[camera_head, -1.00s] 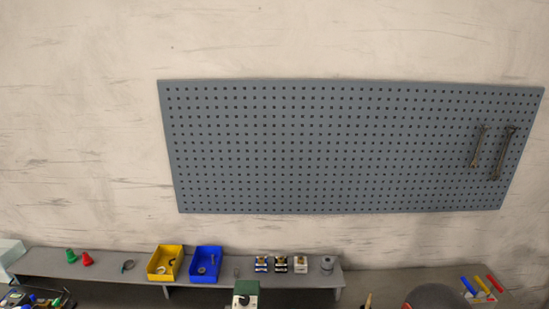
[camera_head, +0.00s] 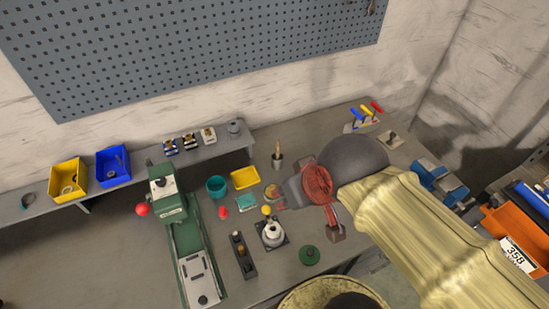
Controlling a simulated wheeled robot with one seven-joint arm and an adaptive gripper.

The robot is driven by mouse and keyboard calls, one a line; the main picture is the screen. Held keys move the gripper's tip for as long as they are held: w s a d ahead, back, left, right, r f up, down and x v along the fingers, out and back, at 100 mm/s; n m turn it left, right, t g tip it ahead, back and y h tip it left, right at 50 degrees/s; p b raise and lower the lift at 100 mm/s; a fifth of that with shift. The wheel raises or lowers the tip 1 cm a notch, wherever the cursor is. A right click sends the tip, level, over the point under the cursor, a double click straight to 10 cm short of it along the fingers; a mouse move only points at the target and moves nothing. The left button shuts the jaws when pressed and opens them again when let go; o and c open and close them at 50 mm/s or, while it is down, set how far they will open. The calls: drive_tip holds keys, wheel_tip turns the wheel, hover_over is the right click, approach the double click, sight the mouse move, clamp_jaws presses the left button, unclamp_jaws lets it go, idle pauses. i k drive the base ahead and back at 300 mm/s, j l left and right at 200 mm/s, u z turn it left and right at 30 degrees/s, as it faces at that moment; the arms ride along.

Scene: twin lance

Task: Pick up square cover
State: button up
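No piece is plainly the square cover. One candidate is a small square plate with a raised dark middle (camera_head: 391,139) at the right back of the bench. Another is a flat teal square piece (camera_head: 246,202) in front of a yellow square tray (camera_head: 244,178). My gripper (camera_head: 281,197) points left over the middle of the bench, from a dark rounded wrist and a yellow-sleeved arm. It is right of the teal piece and seems apart from it.
A green press-like machine (camera_head: 180,235) stands left of the small parts. A teal cup (camera_head: 216,186), a white pot-like part (camera_head: 272,234), a round green lid (camera_head: 309,255) and a dark block (camera_head: 243,255) are close by. Yellow (camera_head: 68,179) and blue (camera_head: 112,166) bins stand on the shelf.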

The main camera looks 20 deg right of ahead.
sight(391, 140)
drive_tip(key=z, duration=1.65)
drive_tip(key=i+l+z, duration=0.1)
drive_tip(key=l, duration=0.3)
drive_tip(key=i+l+z, duration=0.15)
drive_tip(key=l, duration=0.2)
drive_tip(key=i+l+z, duration=0.1)
drive_tip(key=i+l, duration=0.1)
drive_tip(key=i, duration=0.1)
